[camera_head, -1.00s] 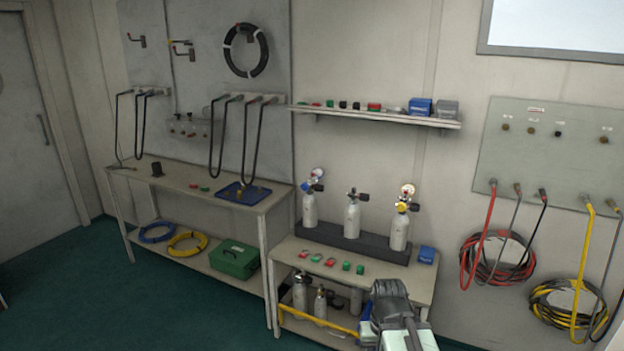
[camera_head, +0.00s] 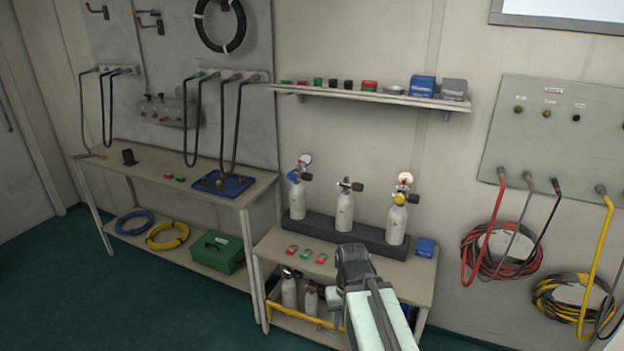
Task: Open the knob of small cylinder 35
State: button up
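Three small grey cylinders stand upright in a dark rack on the bench in the head view. The left cylinder (camera_head: 297,198) has a blue collar and a gauge. The middle cylinder (camera_head: 345,210) has a dark knob (camera_head: 357,187) on its right side. The right cylinder (camera_head: 396,222) has a yellow collar, a gauge and a dark knob (camera_head: 413,199). No number is readable, so I cannot tell which is 35. My gripper (camera_head: 352,258) is in front of the bench, below the rack and apart from the cylinders in the picture. Its fingers are not clear.
The dark rack (camera_head: 322,228) sits on the bench (camera_head: 272,243). Several red and green tags and a blue box (camera_head: 426,247) lie on it. More cylinders and a yellow rail (camera_head: 297,318) are below. A shelf (camera_head: 372,97) hangs above. Green floor is open at left.

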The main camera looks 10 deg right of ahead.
aim_at(306, 177)
jog(key=z, duration=1.55)
jog(key=i, duration=1.55)
jog(key=u, duration=3.6)
jog(key=i, duration=1.05)
jog(key=z, duration=0.05)
